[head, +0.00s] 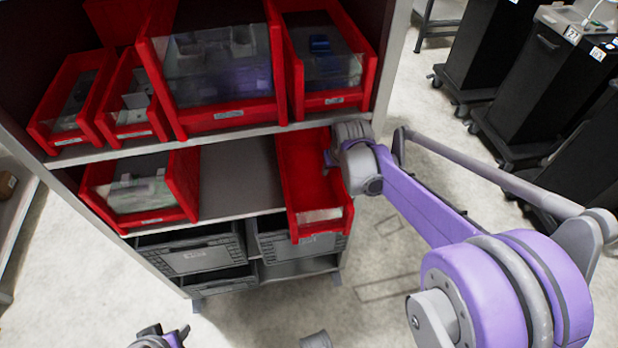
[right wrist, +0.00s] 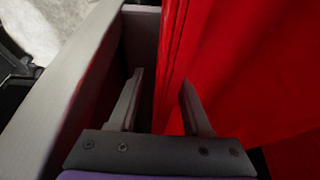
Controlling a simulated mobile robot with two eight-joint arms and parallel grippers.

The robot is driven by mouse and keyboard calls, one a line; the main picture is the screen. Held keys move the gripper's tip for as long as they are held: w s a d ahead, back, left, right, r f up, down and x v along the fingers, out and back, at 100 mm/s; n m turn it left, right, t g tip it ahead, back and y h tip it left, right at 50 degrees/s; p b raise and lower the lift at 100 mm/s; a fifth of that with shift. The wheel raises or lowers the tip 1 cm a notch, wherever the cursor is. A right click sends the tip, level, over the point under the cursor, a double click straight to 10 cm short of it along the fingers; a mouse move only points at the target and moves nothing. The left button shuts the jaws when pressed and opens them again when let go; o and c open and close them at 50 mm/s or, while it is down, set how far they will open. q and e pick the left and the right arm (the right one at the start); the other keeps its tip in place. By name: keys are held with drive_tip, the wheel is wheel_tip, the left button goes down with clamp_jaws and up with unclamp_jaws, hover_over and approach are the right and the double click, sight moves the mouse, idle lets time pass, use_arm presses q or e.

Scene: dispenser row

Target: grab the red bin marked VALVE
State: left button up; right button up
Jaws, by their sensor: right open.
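A red bin (head: 315,187) stands on the right of the middle shelf, its front end reaching past the shelf edge. Its front label is too small to read, so I cannot confirm VALVE. It looks empty. My right gripper (head: 333,160) is at the bin's right side wall. In the right wrist view, the open fingers of my right gripper (right wrist: 160,95) stand either side of the bin's red wall (right wrist: 172,50), apart from each other. My left gripper (head: 160,338) shows only partly at the bottom edge, and its jaws are unclear.
The shelf's grey side panel (right wrist: 60,90) is close beside my right gripper. Other red bins fill the top shelf, and one red bin (head: 150,185) stands at middle left. Bare shelf (head: 238,180) lies between. Grey crates (head: 190,253) sit below. Black carts (head: 545,90) stand at right.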

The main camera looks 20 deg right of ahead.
clamp_jaws()
idle(1.4)
